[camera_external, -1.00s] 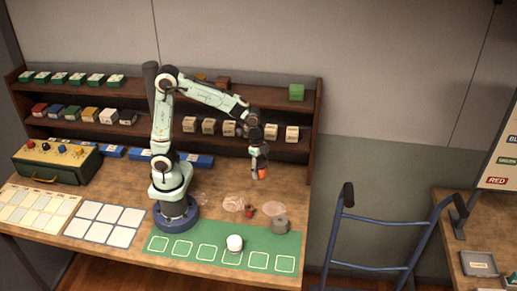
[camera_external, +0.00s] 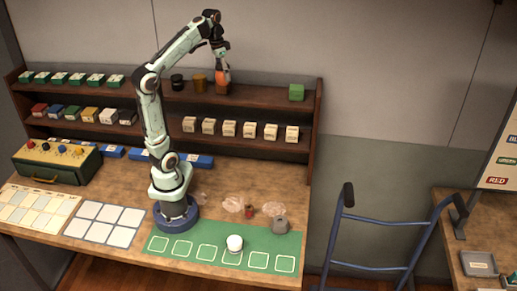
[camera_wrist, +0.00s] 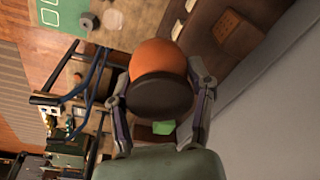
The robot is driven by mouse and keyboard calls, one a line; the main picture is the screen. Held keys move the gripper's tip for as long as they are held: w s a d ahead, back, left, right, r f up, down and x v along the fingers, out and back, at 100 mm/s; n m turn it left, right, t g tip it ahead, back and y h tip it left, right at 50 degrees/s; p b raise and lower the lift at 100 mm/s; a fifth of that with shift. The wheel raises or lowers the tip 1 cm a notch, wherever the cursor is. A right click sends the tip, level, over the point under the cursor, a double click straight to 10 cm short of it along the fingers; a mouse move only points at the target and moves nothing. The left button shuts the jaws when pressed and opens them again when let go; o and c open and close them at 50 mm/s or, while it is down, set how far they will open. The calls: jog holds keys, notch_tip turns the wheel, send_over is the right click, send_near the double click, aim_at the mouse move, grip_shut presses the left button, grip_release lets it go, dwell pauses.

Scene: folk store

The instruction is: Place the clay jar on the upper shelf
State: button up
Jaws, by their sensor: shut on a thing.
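The clay jar (camera_external: 223,76) is orange and round with a dark lid. My gripper (camera_external: 222,69) is shut on it, and it appears close to the upper shelf (camera_external: 262,98), overlapping a brown block there in the picture. I cannot tell whether it touches the shelf. The wrist view shows the jar's orange body (camera_wrist: 157,57) and dark lid (camera_wrist: 160,97) between the two fingers (camera_wrist: 158,84).
On the upper shelf stand a black jar (camera_external: 177,82), an amber jar (camera_external: 199,82), a brown block (camera_external: 223,89) and a green cube (camera_external: 296,92). Shelf space is clear between brown block and green cube. Several pale boxes (camera_external: 229,128) fill the shelf below.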

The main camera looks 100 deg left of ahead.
jog(key=s+r+n, duration=0.2)
jog(key=s+r, duration=0.1)
jog(key=s, duration=0.1)
send_over(242, 92)
jog(key=f, duration=0.6)
jog(key=d+f, duration=0.1)
jog(key=f, duration=0.2)
jog(key=shift+s+f, duration=0.1)
jog(key=shift+s, duration=0.2)
jog(key=shift+a+f, duration=0.2)
jog(key=shift+f, duration=1.45)
jog(key=shift+f, duration=0.1)
jog(key=o, duration=1.2)
